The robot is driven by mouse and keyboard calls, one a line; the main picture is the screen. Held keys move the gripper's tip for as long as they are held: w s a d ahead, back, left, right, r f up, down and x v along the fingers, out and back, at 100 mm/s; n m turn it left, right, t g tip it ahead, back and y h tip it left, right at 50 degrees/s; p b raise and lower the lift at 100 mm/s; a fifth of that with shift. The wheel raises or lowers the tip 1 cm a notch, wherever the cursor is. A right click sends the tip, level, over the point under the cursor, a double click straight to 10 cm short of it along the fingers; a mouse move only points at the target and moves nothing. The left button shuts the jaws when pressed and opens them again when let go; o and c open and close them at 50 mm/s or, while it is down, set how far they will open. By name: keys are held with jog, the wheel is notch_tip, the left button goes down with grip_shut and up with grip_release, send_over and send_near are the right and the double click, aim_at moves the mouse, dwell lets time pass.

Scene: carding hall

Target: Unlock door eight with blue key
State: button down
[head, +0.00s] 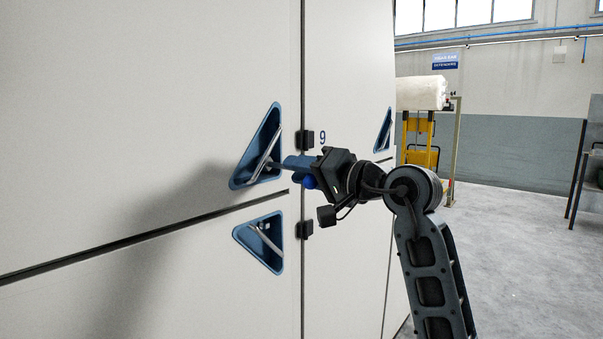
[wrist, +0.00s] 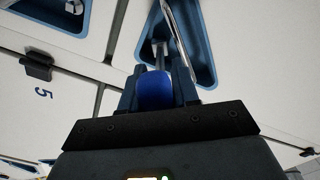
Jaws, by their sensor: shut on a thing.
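My gripper (head: 286,163) is at the upper blue triangular recess (head: 247,165) of a pale door panel. In the wrist view my gripper (wrist: 154,76) is shut on the blue key (wrist: 155,92), whose rounded blue head shows between the fingers. The key points into the recess, toward a small grey lock part (wrist: 158,49); I cannot tell whether its tip is inside. A metal handle bar (wrist: 178,35) slants across the recess close beside the fingers. The number of this door is not readable; a "9" (head: 323,138) is on the panel to the right.
A lower recess with a handle (head: 261,240) sits just below. Black hinges (head: 305,230) stick out along the door seam. To the right are open floor (head: 510,260), a yellow frame (head: 421,140) with a white roll (head: 421,93) and a dark rack (head: 585,165).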

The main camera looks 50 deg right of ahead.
jog(key=shift+f+n+b, duration=0.15)
jog(key=shift+n+b, duration=2.85)
jog(key=shift+b, duration=1.35)
jog(key=shift+d+n+b, duration=0.1)
jog(key=shift+n+b, duration=1.7)
jog(key=shift+b, duration=0.8)
